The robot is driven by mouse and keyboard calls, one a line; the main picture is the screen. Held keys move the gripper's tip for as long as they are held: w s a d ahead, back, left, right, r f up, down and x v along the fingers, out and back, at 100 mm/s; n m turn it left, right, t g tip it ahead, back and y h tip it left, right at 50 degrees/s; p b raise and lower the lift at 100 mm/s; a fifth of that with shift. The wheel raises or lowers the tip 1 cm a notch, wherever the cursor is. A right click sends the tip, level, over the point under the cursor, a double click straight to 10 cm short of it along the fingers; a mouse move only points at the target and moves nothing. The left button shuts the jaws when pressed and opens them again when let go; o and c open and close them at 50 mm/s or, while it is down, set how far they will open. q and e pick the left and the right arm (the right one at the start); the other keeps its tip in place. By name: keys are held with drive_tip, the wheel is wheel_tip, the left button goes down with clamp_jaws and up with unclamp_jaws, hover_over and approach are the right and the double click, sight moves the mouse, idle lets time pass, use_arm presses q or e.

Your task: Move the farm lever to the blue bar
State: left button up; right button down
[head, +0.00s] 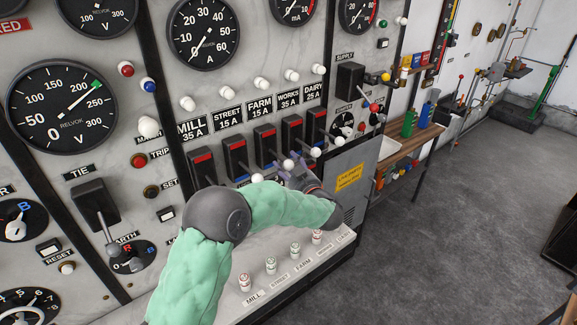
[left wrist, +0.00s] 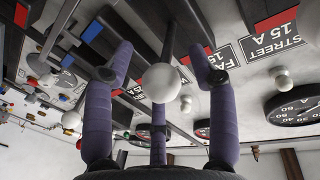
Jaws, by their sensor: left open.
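The farm lever is on the panel in the middle of the row, under the FARM 15 A label. Its black housing (head: 265,144) has a red bar at the top, and its white knob (head: 288,164) sticks out low. My left gripper (head: 300,178) is open beside this knob. In the left wrist view a white knob (left wrist: 161,82) on a grey shaft sits between the spread purple fingers, with no finger seen closed on it. The farm lever's blue bar is mostly hidden by my arm and the levers; only slivers of blue show low on the row. My right gripper is out of view.
Similar levers stand close on both sides: the street knob (head: 257,178) to the left and the works knob (head: 315,152) to the right. Below is a ledge with several small labelled knobs (head: 295,248). A yellow notice (head: 349,177) is at the right; open floor lies beyond.

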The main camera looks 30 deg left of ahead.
use_arm(q)
clamp_jaws()
wheel_tip(320, 180, down, 7)
drive_tip(key=a+t+y+b, duration=0.1)
drive_tip(key=y+b, duration=0.1)
drive_tip(key=b, duration=0.6)
drive_tip(key=shift+w+a+m+t, duration=0.3)
drive_tip(key=shift+w+a, duration=0.05)
drive_tip(key=shift+a, duration=0.05)
unclamp_jaws()
drive_tip(key=shift+a+f, duration=0.1)
drive_tip(key=shift+w+a, duration=0.1)
drive_tip(key=shift+r, duration=0.2)
